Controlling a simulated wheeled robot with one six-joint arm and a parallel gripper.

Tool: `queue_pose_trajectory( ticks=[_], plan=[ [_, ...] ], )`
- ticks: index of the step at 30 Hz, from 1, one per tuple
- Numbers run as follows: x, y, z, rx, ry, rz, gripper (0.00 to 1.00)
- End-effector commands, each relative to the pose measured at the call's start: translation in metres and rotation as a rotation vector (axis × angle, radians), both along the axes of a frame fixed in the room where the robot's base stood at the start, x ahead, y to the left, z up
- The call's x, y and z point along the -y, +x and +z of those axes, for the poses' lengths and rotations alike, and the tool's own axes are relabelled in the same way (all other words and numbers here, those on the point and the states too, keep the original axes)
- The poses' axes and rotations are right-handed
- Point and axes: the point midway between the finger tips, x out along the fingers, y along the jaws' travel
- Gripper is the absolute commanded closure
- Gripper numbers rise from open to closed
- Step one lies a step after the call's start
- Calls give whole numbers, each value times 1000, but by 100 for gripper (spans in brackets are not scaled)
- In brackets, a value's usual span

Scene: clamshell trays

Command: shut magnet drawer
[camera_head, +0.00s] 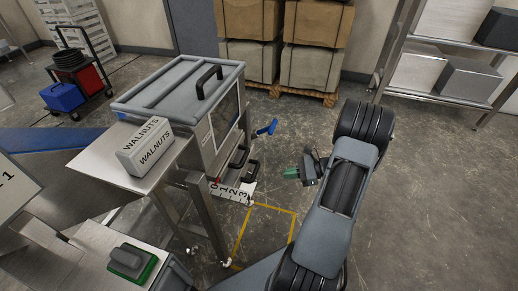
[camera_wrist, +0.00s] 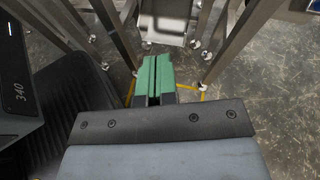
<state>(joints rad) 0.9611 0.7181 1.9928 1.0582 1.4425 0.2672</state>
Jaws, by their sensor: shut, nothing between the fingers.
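The grey machine (camera_head: 195,100) stands left of centre in the head view. Low on its front are two black handles, one above the other: an upper handle (camera_head: 238,158) and a lower handle (camera_head: 252,171). The lower one sits farther out, with a white scale plate (camera_head: 232,192) numbered from 0 beside it, so that drawer appears pulled out. Which drawer is the magnet drawer is not readable. My gripper (camera_head: 291,173) has green fingers, pressed together and empty, apart from and right of the handles. In the wrist view the fingers (camera_wrist: 152,75) point toward a pale panel (camera_wrist: 165,22) between metal legs.
A steel table (camera_head: 105,175) left of the machine holds a box marked WALNUTS (camera_head: 146,147). A blue lever (camera_head: 267,128) sticks out at the machine's right. Yellow floor tape (camera_head: 262,208) lies below. Pallet boxes (camera_head: 285,55) stand behind. Floor right of the machine is open.

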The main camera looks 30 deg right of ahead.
Motion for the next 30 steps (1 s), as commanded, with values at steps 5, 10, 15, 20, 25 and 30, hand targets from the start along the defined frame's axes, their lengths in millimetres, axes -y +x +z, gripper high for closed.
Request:
queue_pose_trajectory(
  ticks=[5, 10, 15, 20, 25, 30],
  plan=[
    [32, 21, 11, 56, 206, -193, 100],
    [44, 32, 25, 94, 305, -258, 100],
    [35, 46, 29, 103, 338, -268, 100],
    [14, 66, 28, 101, 335, -265, 100],
    [-10, 89, 28, 101, 335, -264, 100],
    [-29, 109, 28, 102, 334, -266, 100]
  ],
)
